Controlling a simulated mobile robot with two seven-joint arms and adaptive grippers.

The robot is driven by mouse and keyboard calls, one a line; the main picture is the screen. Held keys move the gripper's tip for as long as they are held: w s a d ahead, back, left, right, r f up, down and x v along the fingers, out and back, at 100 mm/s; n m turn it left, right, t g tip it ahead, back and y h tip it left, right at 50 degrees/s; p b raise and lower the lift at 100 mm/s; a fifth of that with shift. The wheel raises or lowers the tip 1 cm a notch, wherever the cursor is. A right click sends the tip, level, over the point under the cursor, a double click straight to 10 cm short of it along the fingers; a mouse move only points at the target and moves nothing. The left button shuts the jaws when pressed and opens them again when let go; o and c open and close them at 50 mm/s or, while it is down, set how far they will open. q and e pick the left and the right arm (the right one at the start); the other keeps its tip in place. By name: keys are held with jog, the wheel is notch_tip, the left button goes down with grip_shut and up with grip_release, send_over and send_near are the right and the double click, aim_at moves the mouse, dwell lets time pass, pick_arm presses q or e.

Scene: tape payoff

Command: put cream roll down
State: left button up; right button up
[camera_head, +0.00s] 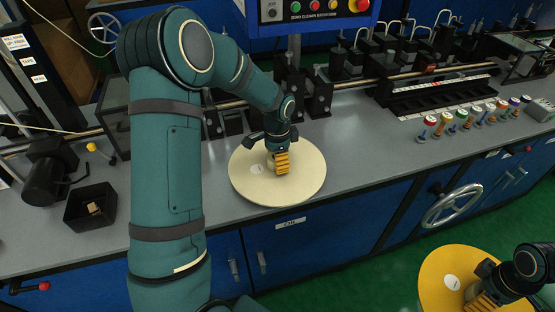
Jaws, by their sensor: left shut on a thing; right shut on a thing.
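The cream roll (300,188) is a flat, pale disc with a small white label near its middle. It appears flat over the grey bench top near the front edge; I cannot tell if it fully rests there. My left gripper (281,168), with yellow finger pads, is shut on the roll's centre from above. A yellow roll (440,275) with a white label is at the bottom right, in front of the bench over the green floor. My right gripper (484,302) is shut on it near its middle, partly cut off by the frame edge.
A black open box (90,210) with a small tan block stands at the left on the bench (365,150). Several coloured small spools (470,118) stand at the right. Dark machinery (350,80) lines the back. A handwheel (452,205) juts from the blue front. Bench right of the cream roll is clear.

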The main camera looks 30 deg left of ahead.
pick_arm(q)
jog(key=shift+f, duration=0.35)
jog(key=shift+f+b, duration=0.2)
jog(key=shift+b, duration=0.2)
jog(key=o, duration=1.3)
jog(key=shift+o, duration=0.2)
notch_tip(320, 180, up, 13)
jog(key=p, duration=0.3)
jog(key=shift+r, duration=0.15)
